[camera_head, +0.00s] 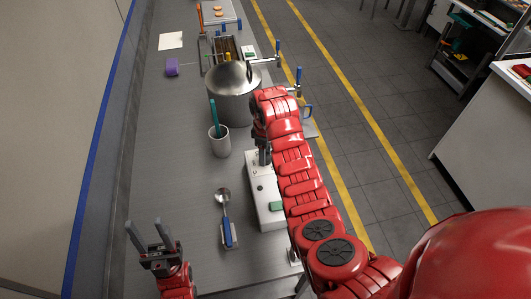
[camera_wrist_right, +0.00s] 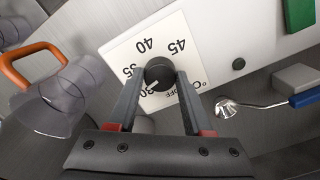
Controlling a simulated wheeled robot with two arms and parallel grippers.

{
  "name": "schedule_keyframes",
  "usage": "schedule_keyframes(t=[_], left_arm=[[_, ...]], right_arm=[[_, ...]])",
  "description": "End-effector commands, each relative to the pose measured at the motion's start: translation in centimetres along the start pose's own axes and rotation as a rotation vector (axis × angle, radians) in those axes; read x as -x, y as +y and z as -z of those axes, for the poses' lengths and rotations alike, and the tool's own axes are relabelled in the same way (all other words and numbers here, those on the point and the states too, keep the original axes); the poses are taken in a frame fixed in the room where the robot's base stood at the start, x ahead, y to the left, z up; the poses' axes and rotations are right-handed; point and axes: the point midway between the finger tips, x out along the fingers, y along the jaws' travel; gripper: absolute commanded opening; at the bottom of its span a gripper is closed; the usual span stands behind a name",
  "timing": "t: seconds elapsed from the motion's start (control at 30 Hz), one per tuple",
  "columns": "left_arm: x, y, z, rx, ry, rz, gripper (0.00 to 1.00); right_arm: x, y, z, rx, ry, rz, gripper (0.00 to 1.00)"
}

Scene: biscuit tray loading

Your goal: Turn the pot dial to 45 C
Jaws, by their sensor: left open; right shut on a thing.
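The pot dial is a black round knob (camera_wrist_right: 158,71) on a white scale plate (camera_wrist_right: 119,52) marked OFF, 30, 35, 40, 45 and °C. Its white mark points towards the 30 in the right wrist view. My right gripper (camera_wrist_right: 158,80) is shut on the knob, one finger on each side. In the head view the right gripper (camera_head: 264,155) is over the white control box (camera_head: 257,171), and my arm hides the dial. The steel pot (camera_head: 232,106) stands behind the box. My left gripper (camera_head: 150,232) is open and empty over the table's near left.
A spoon with a blue handle (camera_head: 227,218) lies left of the box, which has a green button (camera_head: 276,206). A cup with a teal tool (camera_head: 219,145) stands before the pot. A purple block (camera_head: 171,69) lies further back. The table's left side is mostly clear.

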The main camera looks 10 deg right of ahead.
Motion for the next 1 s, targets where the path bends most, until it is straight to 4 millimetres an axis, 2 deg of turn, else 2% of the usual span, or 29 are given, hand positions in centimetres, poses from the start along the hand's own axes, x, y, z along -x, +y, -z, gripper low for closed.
schedule_keyframes(t=[1.0], left_arm=[[-0.81,-0.04,0.14,0.000,0.000,0.000,0.50]], right_arm=[[0.18,0.16,0.03,-0.965,0.005,-0.002,0.00]])
